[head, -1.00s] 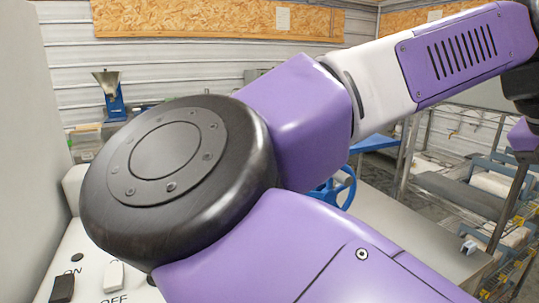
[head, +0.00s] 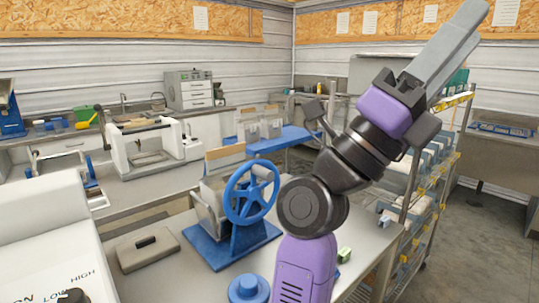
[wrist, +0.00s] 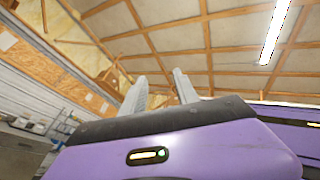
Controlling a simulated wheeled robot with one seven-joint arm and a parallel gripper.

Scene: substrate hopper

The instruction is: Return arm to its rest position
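My purple and black arm rises from the bottom of the head view, right of centre. It ends in my gripper (head: 452,52), raised high at the upper right with its grey fingers pointing up. In the wrist view my gripper (wrist: 158,88) has its two pale fingers apart, with only ceiling and wall showing between them. It is open and empty and touches nothing that I can see.
A blue handwheel press (head: 250,195) stands on the metal table beside my arm. A grey lidded block (head: 148,250) and a blue round piece (head: 248,289) are near it. A shelf rack (head: 425,190) stands behind my arm at right. Open floor (head: 490,225) lies farther right.

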